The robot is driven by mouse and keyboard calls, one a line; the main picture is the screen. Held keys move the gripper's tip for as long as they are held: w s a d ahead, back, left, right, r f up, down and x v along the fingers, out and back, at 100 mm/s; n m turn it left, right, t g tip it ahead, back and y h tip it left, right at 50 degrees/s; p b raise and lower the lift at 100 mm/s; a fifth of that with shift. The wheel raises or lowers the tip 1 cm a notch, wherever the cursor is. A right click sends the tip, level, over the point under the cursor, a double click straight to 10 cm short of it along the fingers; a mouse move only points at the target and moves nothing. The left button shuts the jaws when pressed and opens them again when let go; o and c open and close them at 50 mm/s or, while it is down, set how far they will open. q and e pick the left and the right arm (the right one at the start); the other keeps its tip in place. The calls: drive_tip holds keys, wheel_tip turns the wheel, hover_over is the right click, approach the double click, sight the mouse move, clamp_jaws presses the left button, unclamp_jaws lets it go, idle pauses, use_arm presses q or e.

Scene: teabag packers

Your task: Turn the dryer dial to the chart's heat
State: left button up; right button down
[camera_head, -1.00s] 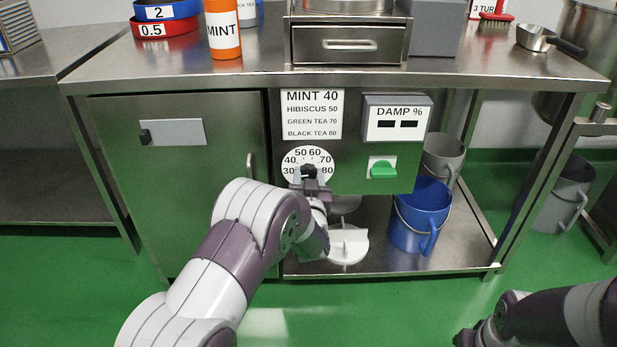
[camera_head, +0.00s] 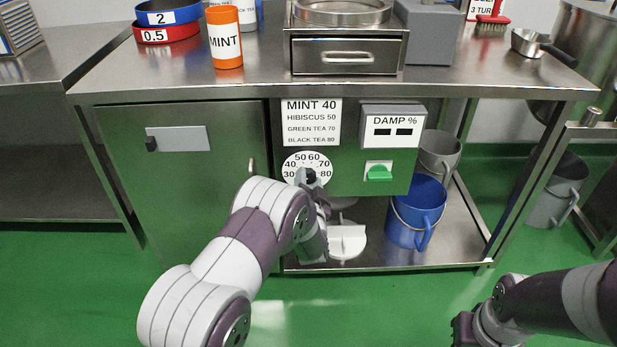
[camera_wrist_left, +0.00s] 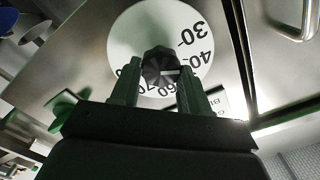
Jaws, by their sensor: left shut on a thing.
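The dryer dial is a round white plate (camera_head: 291,165) with black numbers from 30 to 80 and a dark knob at its centre. The knob (camera_wrist_left: 161,64) shows between my left fingers in the left wrist view. My left gripper (camera_wrist_left: 160,78) is shut on the knob; in the head view it covers the dial's lower middle (camera_head: 311,178). A pale line on the knob points roughly toward the 40 in the wrist view; its exact setting is hard to tell. The chart (camera_head: 311,123) above reads MINT 40, HIBISCUS 50, GREEN TEA 70, BLACK TEA 80. My right gripper (camera_head: 462,328) hangs low at right, fingers unclear.
An orange MINT canister (camera_head: 225,52) stands on the steel counter beside the blue and red rings. Right of the dial are the DAMP % box (camera_head: 393,113) and a green switch (camera_head: 378,173). A blue bucket (camera_head: 417,212) stands on the lower shelf.

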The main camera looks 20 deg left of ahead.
use_arm(q)
drive_tip(key=shift+f+m, duration=0.1)
drive_tip(key=shift+m, duration=0.2)
drive_tip(key=o, duration=1.1)
drive_tip(key=shift+c, duration=0.2)
drive_tip(key=shift+s+d+p, duration=0.15)
drive_tip(key=shift+s+p, duration=0.1)
drive_tip(key=shift+p, duration=0.05)
drive_tip(key=p+v, duration=0.4)
drive_tip(key=v, duration=0.8)
